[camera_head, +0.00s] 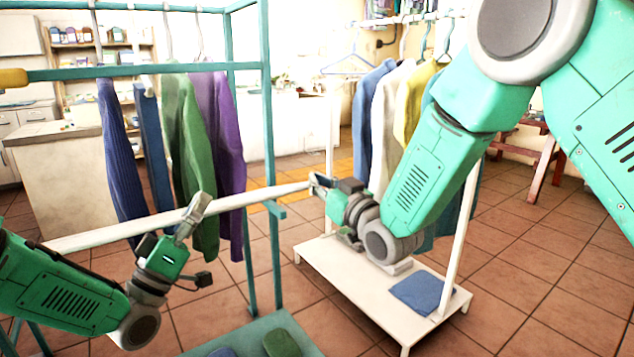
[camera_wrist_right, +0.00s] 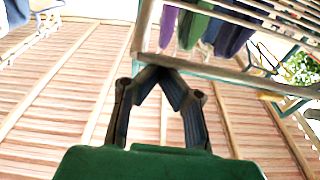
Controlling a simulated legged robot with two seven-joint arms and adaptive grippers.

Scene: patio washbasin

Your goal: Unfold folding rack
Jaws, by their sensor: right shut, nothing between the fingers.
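The folding rack is a teal frame (camera_head: 267,150) at the left in the head view, with clothes hanging in it and a pale bar (camera_head: 255,196) across its front. The frame and clothes also appear at the top of the wrist view, with a pale rail (camera_wrist_right: 225,70). My right gripper (camera_head: 316,184) is at the right end of the pale bar. In the wrist view its fingertips (camera_wrist_right: 157,72) meet, shut and empty, close to the rail corner; contact is unclear. My left gripper (camera_head: 196,213) is in front of the bar, left of its middle; its finger gap is not clear.
A white garment rack (camera_head: 333,259) with shirts and a folded blue cloth (camera_head: 421,291) stands behind my right arm. A counter (camera_head: 62,170) is at the back left. A reddish wooden bench (camera_head: 541,165) is at the right. Tiled floor is free at the right.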

